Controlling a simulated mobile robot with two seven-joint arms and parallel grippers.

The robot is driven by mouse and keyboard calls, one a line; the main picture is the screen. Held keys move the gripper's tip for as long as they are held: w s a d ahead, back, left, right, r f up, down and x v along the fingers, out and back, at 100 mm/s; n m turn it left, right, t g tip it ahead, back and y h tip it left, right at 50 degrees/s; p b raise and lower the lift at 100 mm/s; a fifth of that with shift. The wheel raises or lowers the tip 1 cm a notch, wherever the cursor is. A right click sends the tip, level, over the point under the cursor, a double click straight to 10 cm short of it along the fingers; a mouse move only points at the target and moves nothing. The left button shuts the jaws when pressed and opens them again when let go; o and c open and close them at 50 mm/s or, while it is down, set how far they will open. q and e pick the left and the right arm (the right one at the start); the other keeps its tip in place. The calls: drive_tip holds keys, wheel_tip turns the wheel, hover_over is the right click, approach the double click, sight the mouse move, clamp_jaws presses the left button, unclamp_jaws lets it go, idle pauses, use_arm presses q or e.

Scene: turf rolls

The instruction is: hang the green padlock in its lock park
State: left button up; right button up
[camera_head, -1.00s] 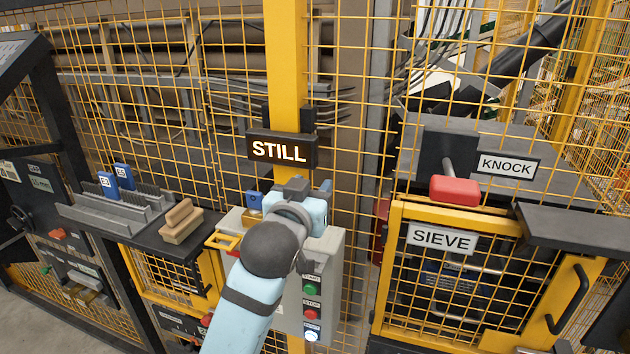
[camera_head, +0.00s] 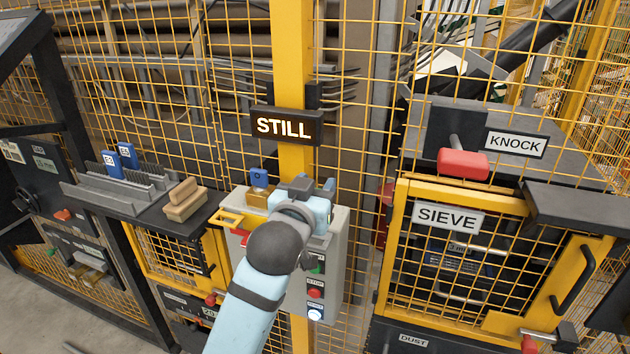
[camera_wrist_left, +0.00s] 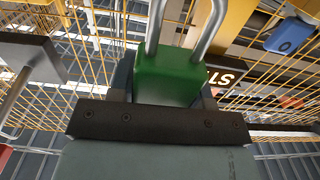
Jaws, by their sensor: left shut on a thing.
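My left gripper (camera_head: 308,190) is in front of the grey control box on the yellow post. In the left wrist view it is shut on the green padlock (camera_wrist_left: 168,76), held by its body. Its silver shackle (camera_wrist_left: 206,28) points away from the jaws; its far end is cut off by the picture edge. In the head view the gripper hides the padlock. A brass block (camera_head: 259,198) with a blue tag (camera_head: 259,176) is just left of the gripper. I cannot tell which part is the lock park. My right gripper is not in view.
The grey control box (camera_head: 333,255) carries buttons and a yellow bracket (camera_head: 229,218). The lit STILL sign (camera_head: 285,127) is above the gripper. A wooden brush (camera_head: 184,200) lies on the left shelf. The SIEVE cage door (camera_head: 487,262) and red knocker (camera_head: 463,164) are to the right.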

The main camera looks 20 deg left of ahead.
use_arm(q)
drive_tip(key=shift+f, duration=0.8)
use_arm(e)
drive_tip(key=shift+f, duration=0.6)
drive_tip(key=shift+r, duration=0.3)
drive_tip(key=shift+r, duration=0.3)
use_arm(q)
drive_tip(key=shift+p, duration=0.4)
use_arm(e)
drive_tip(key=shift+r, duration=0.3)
use_arm(q)
drive_tip(key=shift+r+p, duration=0.1)
drive_tip(key=shift+p, duration=0.2)
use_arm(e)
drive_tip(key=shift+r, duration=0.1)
use_arm(q)
drive_tip(key=shift+f, duration=0.25)
drive_tip(key=shift+f+b, duration=0.85)
drive_tip(key=shift+f, duration=0.6)
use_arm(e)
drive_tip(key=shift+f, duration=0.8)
use_arm(q)
drive_tip(key=shift+f, duration=0.35)
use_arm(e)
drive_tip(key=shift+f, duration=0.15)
